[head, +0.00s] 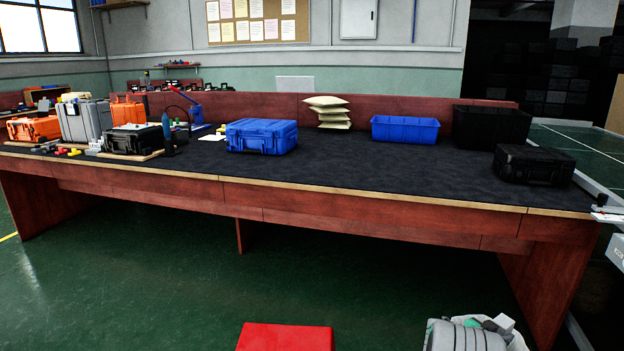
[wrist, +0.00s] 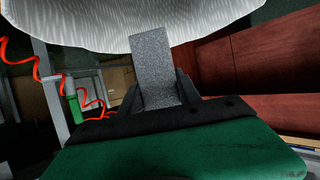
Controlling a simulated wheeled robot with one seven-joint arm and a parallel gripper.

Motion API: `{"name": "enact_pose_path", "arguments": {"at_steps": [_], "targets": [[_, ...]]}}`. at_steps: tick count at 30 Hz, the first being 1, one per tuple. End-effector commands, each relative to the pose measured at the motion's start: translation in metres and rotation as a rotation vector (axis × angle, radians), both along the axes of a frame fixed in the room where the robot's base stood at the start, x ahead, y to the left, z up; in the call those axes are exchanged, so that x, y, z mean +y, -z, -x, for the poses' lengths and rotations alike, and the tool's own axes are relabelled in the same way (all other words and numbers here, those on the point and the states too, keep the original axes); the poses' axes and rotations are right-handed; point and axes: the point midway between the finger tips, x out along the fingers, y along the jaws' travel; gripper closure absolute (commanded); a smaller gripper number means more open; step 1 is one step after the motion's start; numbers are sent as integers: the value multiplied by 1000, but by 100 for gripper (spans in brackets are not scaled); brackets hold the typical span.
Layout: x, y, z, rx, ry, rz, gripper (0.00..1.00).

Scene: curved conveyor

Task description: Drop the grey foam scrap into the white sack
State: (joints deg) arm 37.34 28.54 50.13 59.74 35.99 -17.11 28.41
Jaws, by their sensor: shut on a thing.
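In the wrist view my gripper (wrist: 156,84) is shut on the grey foam scrap (wrist: 152,58). The scrap is a speckled grey block that sticks out past the dark fingertips. The white sack (wrist: 200,22) fills the top of the wrist view as a pale, ribbed surface, close to the scrap's far end. I cannot tell whether scrap and sack touch. The sack's opening is not clear in the wrist view. At the bottom right of the head view, a pale edge with white and green pieces shows beside a grey rounded part; the scrap cannot be made out there.
A long dark-topped workbench (head: 350,164) bears a blue case (head: 262,136), a blue bin (head: 405,129), a black bin (head: 490,124), a black case (head: 534,165) and stacked cream pouches (head: 328,112). Red coiled cable (wrist: 22,57) hangs at left in the wrist view. Green floor before the bench is mostly clear.

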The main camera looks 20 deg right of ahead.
Motion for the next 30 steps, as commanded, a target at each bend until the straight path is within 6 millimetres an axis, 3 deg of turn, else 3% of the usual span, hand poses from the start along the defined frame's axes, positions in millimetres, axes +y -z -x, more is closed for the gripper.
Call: {"name": "enact_pose_path", "arguments": {"at_steps": [1, 5, 14, 15, 23, 30], "targets": [[0, 14, 0, 1, 0, -1, 97], [0, 27, 0, 0, 0, 0, 97], [0, 29, 0, -1, -1, 1, 97], [0, 29, 0, -1, -1, 1, 57], [0, 29, 0, -1, -1, 1, 36], [1, 29, 0, -1, -1, 1, 35]]}}
